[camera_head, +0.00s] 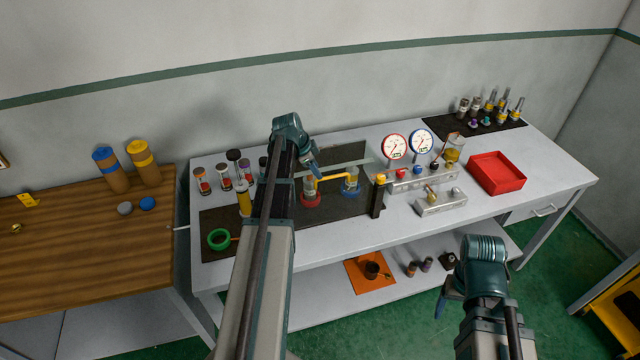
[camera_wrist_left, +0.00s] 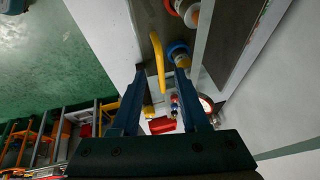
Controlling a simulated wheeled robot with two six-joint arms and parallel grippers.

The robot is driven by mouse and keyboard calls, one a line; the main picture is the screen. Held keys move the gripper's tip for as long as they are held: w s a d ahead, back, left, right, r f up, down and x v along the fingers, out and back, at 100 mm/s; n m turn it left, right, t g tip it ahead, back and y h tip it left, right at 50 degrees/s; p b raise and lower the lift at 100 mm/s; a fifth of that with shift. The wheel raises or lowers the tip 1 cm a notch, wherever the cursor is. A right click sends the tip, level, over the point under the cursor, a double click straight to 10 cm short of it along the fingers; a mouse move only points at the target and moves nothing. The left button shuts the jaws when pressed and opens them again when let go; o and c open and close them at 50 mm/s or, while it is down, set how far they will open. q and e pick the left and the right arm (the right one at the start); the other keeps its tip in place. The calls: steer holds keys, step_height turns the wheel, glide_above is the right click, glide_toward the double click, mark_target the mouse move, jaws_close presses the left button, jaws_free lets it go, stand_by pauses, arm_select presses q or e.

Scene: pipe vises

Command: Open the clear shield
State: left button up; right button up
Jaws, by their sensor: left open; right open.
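I take the clear shield to be the faint greyish panel (camera_head: 345,156) behind the pipe fittings on the white bench; its edges are hard to make out. In the left wrist view, a grey panel with pale edges (camera_wrist_left: 237,38) lies right of the fingers. My left gripper (camera_head: 316,168) is above the fittings, pointing down, its arm hiding part of the dark mat. In its wrist view the left gripper (camera_wrist_left: 160,75) is open, with a yellow bent handle (camera_wrist_left: 158,62) seen between the fingers; contact cannot be told. My right gripper (camera_head: 446,297) is open in front of the bench, away from the shield.
Red-based (camera_head: 311,199) and blue-based (camera_head: 350,185) fittings stand near the left gripper. A black post (camera_head: 377,198), two gauges (camera_head: 395,147) and a red tray (camera_head: 497,173) are to the right. A wooden table (camera_head: 80,235) is at left. The bench's front right is clear.

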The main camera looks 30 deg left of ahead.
arm_select(q)
steer(key=b+x, duration=0.3)
steer(key=x, duration=0.1)
steer(key=shift+w+f, duration=0.15)
steer(key=shift+f, duration=0.25)
steer(key=shift+d, duration=0.1)
jaws_close()
steer(key=shift+r, duration=0.1)
stand_by(0.9)
